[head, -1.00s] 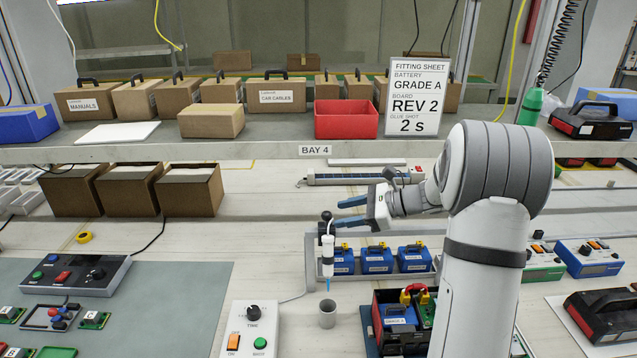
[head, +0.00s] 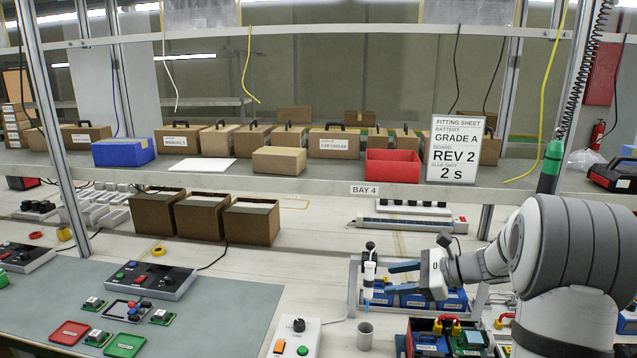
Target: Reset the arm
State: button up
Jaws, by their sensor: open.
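My gripper (head: 405,274) is open and empty in the head view, its two blue fingers pointing left. It is above the tray (head: 352,290) of blue batteries (head: 452,301), beside the upright glue dispenser (head: 369,270). From this angle I cannot tell the exact gap between the fingers and the dispenser. My arm reaches in from the right and partly hides the batteries and the bench behind it.
A grey cup (head: 365,336) stands below the dispenser, and a control box (head: 293,338) is to its left. An open case (head: 446,338) with a battery and a board sits in front. A shelf (head: 300,185) with boxes runs behind. The green mat (head: 215,305) has free room.

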jog(key=s+a+n+g+h, duration=0.2)
jog(key=s+n+h, duration=1)
jog(key=s+n, duration=0.7)
jog(key=s+a, duration=0.1)
jog(key=s, duration=0.8)
jog(key=shift+s+a+f+n+g, duration=0.2)
jog(key=shift+s+f+n+g, duration=0.1)
jog(key=shift+s+n, duration=0.1)
